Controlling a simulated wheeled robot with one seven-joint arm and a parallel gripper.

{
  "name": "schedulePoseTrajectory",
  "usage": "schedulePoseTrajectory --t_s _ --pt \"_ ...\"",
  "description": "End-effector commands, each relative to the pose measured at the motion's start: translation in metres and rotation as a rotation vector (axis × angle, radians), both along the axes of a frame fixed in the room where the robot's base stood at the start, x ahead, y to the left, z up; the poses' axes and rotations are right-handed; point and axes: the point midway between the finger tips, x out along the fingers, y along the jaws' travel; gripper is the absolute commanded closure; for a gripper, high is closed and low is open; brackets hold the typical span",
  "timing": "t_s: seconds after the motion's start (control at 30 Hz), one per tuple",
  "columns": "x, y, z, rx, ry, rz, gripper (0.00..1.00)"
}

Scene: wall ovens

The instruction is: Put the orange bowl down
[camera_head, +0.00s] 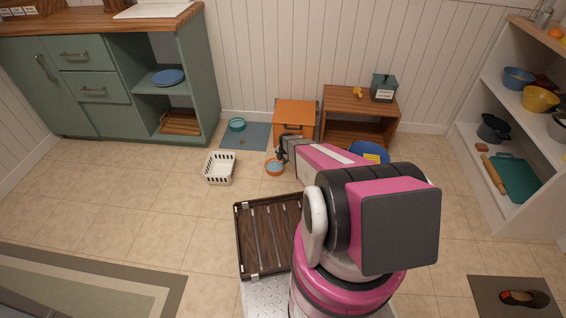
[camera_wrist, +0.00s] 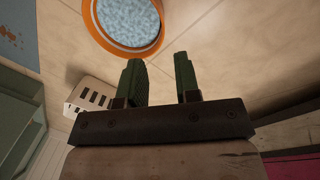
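The orange bowl (camera_head: 275,167) sits upright on the tiled floor, to the right of the white basket and close to the blue mat. In the wrist view the bowl (camera_wrist: 94,30) shows at the top edge, partly cut off, its orange rim around a speckled blue-grey inside. My gripper (camera_head: 281,153) is just above and beside the bowl in the head view. In the wrist view my gripper (camera_wrist: 158,58) has its two green fingers apart with only floor between them. The bowl lies beyond the fingertips, and I see no contact.
A white basket (camera_head: 220,168) stands left of the bowl. A blue mat (camera_head: 245,135) with a teal bowl (camera_head: 237,124) lies behind. An orange box (camera_head: 295,117) and a wooden shelf unit (camera_head: 361,133) stand by the wall.

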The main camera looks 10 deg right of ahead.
Motion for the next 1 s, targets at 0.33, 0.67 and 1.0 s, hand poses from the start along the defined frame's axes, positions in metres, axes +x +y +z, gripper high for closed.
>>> schedulePoseTrajectory --t_s 0.33,0.67,1.0 --pt "-0.057 0.014 0.116 0.043 0.059 -0.425 0.70" --pt "-0.156 0.030 0.264 0.081 0.139 -1.124 0.70" --pt "-0.271 0.040 0.384 0.098 0.172 -1.840 0.70"
